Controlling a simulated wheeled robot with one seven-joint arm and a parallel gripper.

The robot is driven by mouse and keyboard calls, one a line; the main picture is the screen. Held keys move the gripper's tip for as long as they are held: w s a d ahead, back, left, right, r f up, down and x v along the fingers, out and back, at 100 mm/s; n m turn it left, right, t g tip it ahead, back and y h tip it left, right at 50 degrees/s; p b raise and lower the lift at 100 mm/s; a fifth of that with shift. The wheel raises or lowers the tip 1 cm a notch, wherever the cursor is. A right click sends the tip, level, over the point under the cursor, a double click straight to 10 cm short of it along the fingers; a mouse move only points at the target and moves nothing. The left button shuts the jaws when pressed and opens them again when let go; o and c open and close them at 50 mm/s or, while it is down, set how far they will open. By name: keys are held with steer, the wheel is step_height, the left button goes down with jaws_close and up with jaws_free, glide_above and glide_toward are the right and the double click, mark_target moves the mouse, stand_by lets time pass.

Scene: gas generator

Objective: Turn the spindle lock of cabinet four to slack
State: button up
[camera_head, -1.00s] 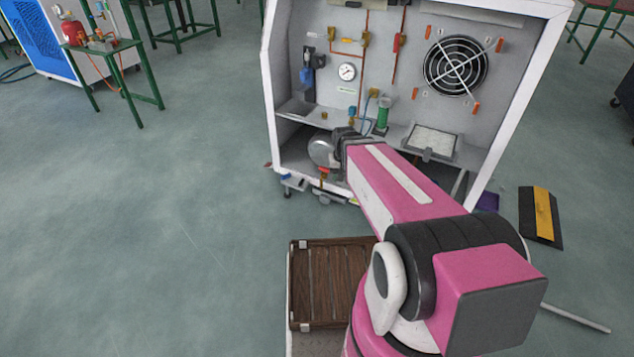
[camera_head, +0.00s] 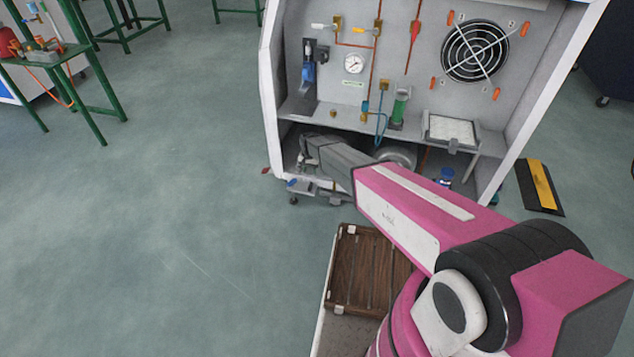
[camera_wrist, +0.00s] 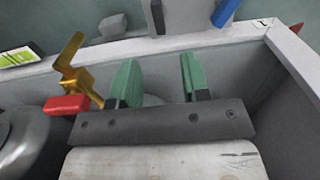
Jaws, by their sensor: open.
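The white-framed cabinet (camera_head: 420,95) stands open in front of me. I cannot tell whether it is cabinet four or which part is the spindle lock. My gripper (camera_wrist: 158,85) is open and empty, with two green fingers apart in the wrist view. In the head view the end of my arm reaches into the cabinet's lower left bay, and the fingertips are hard to make out. A brass lever (camera_wrist: 75,65) with a red block (camera_wrist: 67,104) shows just left of the fingers in the wrist view, apart from them. It is not clear in the head view.
A silver rounded body lies at left in the wrist view (camera_wrist: 22,140). The cabinet's pale side rail (camera_wrist: 292,58) is close on the right. A shelf (camera_head: 350,122) lies above my arm. A wooden slatted crate (camera_head: 365,275) is below it. Floor at left is clear.

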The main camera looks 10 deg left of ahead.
mark_target(310, 185)
step_height(310, 185, down, 11)
steer(key=shift+d+r, duration=0.1)
steer(key=shift+r, duration=0.1)
stand_by(0.3)
jaws_close()
